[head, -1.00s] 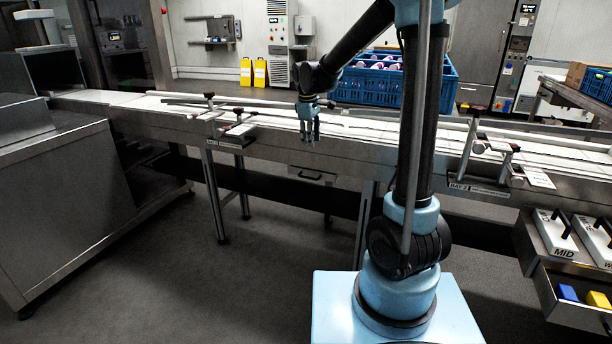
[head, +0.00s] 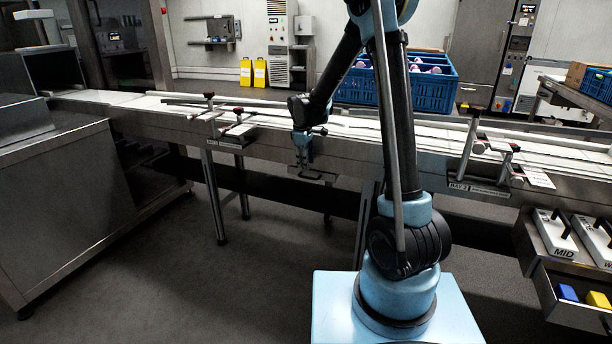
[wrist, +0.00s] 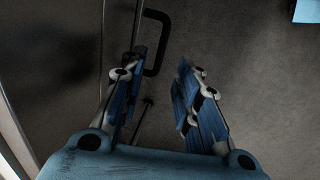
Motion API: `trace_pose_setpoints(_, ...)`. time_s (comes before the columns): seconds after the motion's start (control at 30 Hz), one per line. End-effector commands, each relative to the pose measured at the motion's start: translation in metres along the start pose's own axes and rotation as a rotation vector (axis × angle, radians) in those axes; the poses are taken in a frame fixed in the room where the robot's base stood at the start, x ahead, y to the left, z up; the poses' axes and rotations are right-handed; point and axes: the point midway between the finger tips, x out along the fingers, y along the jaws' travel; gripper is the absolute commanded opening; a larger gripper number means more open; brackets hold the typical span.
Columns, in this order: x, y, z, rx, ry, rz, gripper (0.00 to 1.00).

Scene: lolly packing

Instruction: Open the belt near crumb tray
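The conveyor belt (head: 350,133) runs across the head view. A small crumb tray front with a handle (head: 322,177) shows low on the belt's near side, partly covered by my gripper (head: 303,168). In the wrist view the handle (wrist: 156,43) is a black U-shaped bar on a grey metal face (wrist: 60,60). My gripper also shows in the wrist view (wrist: 162,70), open and empty, with its two fingers pointing toward the handle. The handle lies just beyond the fingertips, nearer the left finger. I cannot tell whether that finger touches it.
Guide rails and clamps (head: 238,122) stand on the belt at left, with more (head: 485,150) at right. A blue crate (head: 432,92) stands behind the belt. An open drawer (head: 572,300) with blocks is at lower right. The floor (head: 250,270) at left front is clear.

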Motion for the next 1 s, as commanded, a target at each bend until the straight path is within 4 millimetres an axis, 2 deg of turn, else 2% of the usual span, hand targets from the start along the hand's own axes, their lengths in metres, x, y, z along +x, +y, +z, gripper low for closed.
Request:
trace_pose_setpoints(0.2,0.034,0.000,0.000,0.000,0.000,0.000,0.30)
trace_pose_setpoints(0.4,0.056,0.000,0.000,0.000,0.000,0.000,0.30)
trace_pose_setpoints(0.6,0.067,0.000,0.000,0.000,0.000,0.000,0.30)
trace_pose_setpoints(0.9,0.068,0.000,0.000,0.000,0.000,0.000,0.30)
trace_pose_setpoints(0.93,0.068,0.000,0.000,0.000,0.000,0.000,0.25)
trace_pose_setpoints(1.0,0.068,0.000,0.000,0.000,0.000,0.000,0.09)
